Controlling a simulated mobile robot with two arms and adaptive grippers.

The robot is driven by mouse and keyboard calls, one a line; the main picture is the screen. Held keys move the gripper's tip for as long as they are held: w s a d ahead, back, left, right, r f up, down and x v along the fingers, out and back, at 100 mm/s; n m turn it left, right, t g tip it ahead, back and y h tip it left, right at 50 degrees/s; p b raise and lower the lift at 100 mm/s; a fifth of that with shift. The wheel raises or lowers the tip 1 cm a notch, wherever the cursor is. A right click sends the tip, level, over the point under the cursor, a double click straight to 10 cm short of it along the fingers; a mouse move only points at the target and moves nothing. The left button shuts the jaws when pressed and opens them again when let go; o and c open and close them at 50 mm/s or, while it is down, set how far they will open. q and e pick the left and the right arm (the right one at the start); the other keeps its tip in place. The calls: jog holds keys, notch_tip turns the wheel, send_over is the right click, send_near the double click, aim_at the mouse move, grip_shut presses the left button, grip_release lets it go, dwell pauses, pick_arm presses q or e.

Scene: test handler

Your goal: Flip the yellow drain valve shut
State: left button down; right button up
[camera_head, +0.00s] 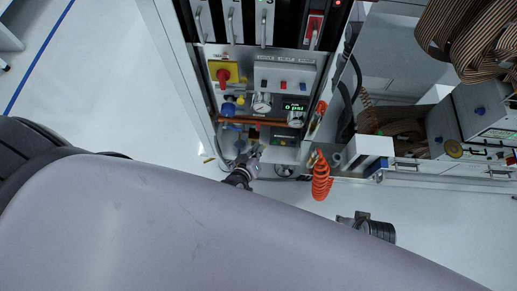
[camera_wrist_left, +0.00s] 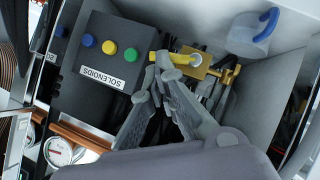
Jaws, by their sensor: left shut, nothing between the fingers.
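The yellow drain valve handle (camera_wrist_left: 173,58) shows in the left wrist view, on a brass valve body (camera_wrist_left: 198,66) inside a grey cabinet recess. The handle lies roughly level in that picture, pointing left from its pivot. My left gripper (camera_wrist_left: 160,72) is shut and empty, its fingertips right by the free end of the handle; I cannot tell whether they touch. In the head view my left gripper (camera_head: 256,152) reaches the lower panel, and I cannot make out the drain valve there. My right gripper (camera_head: 362,224) is over the floor at lower right, far from the panel; its finger state is unclear.
A dark solenoids box (camera_wrist_left: 100,65) with coloured buttons stands beside the valve. A grey part with a blue handle (camera_wrist_left: 253,36) is on the other side. Above are gauges (camera_head: 262,103), a copper pipe (camera_head: 250,122) and a red knob (camera_head: 223,76). An orange coiled hose (camera_head: 321,178) hangs at right.

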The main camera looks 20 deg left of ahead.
pick_arm(q)
jog(key=v, duration=1.2)
dwell(0.6)
